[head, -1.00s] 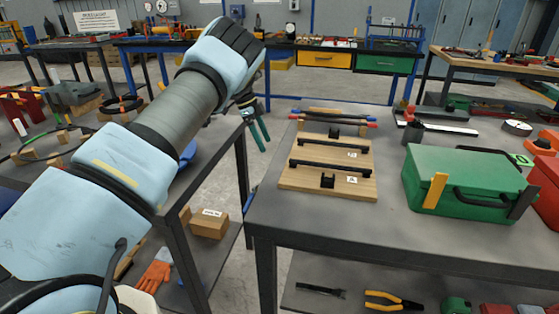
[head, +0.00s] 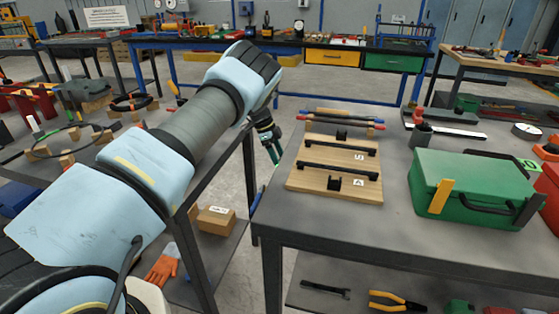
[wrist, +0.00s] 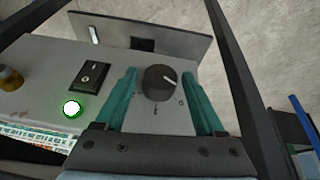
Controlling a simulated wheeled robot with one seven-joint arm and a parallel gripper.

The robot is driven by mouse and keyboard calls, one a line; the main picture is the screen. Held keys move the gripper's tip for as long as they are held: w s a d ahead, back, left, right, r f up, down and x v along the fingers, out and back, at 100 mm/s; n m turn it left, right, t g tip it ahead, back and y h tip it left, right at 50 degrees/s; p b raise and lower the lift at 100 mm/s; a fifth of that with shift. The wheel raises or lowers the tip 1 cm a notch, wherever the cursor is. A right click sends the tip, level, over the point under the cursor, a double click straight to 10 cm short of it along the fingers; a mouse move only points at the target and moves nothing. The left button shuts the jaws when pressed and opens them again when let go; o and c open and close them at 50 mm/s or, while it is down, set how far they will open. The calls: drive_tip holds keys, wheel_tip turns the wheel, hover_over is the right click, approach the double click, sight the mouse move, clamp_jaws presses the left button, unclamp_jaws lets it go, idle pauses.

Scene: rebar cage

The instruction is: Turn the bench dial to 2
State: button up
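The bench dial is a round black knob (wrist: 159,83) with a white pointer line, on a grey panel (wrist: 40,112) in the wrist view. Its pointer slants toward the lower right edge of the picture. Small marks are printed around the knob, too small to read surely. My gripper (wrist: 160,78) is open, with one teal finger on each side of the knob. I cannot tell whether the fingers touch it. In the head view my gripper (head: 274,151) hangs in the gap left of the near bench, and the dial cannot be made out there.
The panel also bears a black rocker switch (wrist: 90,76), a lit green button (wrist: 72,108) and a yellowish knob (wrist: 10,78). The near bench (head: 330,225) carries a wooden board with black handles (head: 310,182) and a green toolbox (head: 425,180).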

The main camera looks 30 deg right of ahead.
clamp_jaws()
idle(0.3)
